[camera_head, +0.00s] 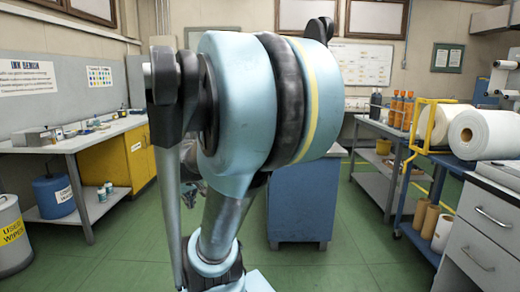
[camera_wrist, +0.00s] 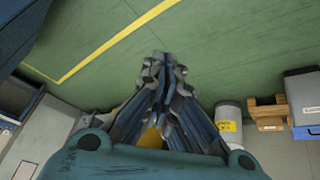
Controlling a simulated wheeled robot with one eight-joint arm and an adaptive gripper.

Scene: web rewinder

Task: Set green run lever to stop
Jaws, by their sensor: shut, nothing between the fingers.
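My gripper (camera_wrist: 163,66) shows in the wrist view, with its fingers together and nothing visible between them. It hangs over open green floor and touches nothing that I can see. In the head view my own arm fills the middle and hides what lies behind it. I cannot make out a green run lever in either view. White rolls (camera_head: 485,133) with a yellow frame (camera_head: 421,128) stand at the right of the head view, and no green lever shows there.
A blue cabinet (camera_head: 302,203) stands behind my arm. A workbench (camera_head: 95,138) with a blue drum (camera_head: 56,196) is at left. A drawer unit (camera_head: 490,225) is at right. The wrist view shows a white can (camera_wrist: 229,124) and a wooden crate (camera_wrist: 266,113). Green floor (camera_head: 345,265) is clear in front.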

